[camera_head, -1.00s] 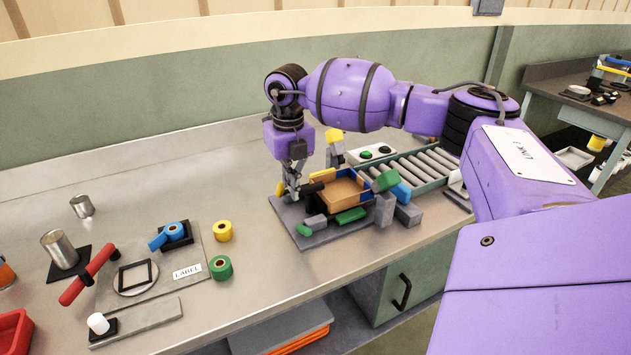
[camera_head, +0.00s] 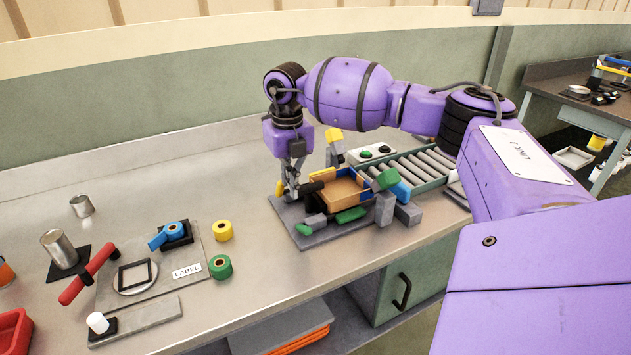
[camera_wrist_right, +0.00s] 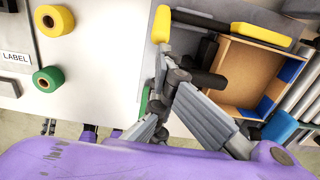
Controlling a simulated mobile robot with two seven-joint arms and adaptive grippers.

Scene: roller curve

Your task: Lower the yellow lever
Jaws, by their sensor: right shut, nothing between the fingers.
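A yellow piece (camera_head: 334,135) stands raised on a grey post behind the shallow cardboard-coloured box (camera_head: 339,190). A second, smaller yellow piece (camera_head: 279,188) is low at the left of the fixture and also shows in the wrist view (camera_wrist_right: 161,24). I cannot tell for sure which is the lever. My right gripper (camera_head: 293,194) is shut and empty, pointing down beside a black cylindrical handle (camera_wrist_right: 207,79). Whether it touches the handle is unclear. My left gripper is not in view.
A roller conveyor (camera_head: 412,168) and a button box (camera_head: 373,153) lie right of the fixture. Green, blue and grey blocks crowd its right side. Yellow tape (camera_head: 223,231) and green tape (camera_head: 221,267) stand left. The metal table between them and the fixture is clear.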

